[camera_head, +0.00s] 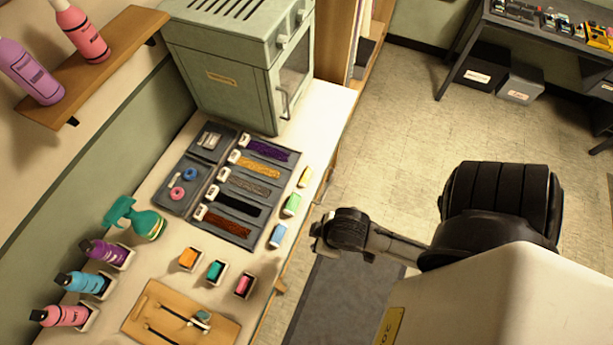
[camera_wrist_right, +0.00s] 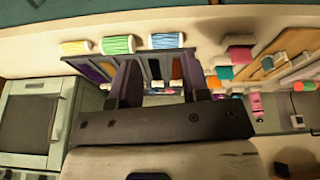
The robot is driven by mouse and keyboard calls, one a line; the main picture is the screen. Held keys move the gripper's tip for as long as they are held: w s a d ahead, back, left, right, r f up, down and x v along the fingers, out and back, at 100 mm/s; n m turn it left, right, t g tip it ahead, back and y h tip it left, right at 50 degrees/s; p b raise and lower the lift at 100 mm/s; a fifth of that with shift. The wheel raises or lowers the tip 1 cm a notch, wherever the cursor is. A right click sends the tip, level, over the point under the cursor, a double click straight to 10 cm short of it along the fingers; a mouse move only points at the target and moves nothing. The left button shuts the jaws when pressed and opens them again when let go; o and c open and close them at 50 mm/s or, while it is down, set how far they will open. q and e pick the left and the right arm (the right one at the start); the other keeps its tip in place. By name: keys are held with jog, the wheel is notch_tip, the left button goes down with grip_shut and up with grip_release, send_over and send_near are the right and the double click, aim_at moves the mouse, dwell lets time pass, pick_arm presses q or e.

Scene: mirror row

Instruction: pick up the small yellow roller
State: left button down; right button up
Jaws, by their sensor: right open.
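The small yellow roller (camera_head: 305,177) lies near the counter's right edge in the head view, beyond a green roller (camera_head: 292,204) and a blue one (camera_head: 277,235). In the right wrist view the yellow roller (camera_wrist_right: 76,47) is at the upper left, beside the green (camera_wrist_right: 117,44) and blue (camera_wrist_right: 165,41) rollers. My right gripper (camera_wrist_right: 160,82) is open and empty, its two dark fingers apart. In the head view my right gripper (camera_head: 317,234) is just right of the counter edge, nearest the blue roller and apart from the yellow one. My left gripper is not in view.
A grey tray (camera_head: 212,174) with coloured strips lies left of the rollers. A green oven (camera_head: 235,75) stands at the far end. Small orange, teal and pink items, a wooden board (camera_head: 150,325) and several bottles are nearer. Open floor (camera_head: 400,130) lies right of the counter.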

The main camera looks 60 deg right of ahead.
jog(key=shift+a, duration=0.15)
jog(key=o, duration=1.1)
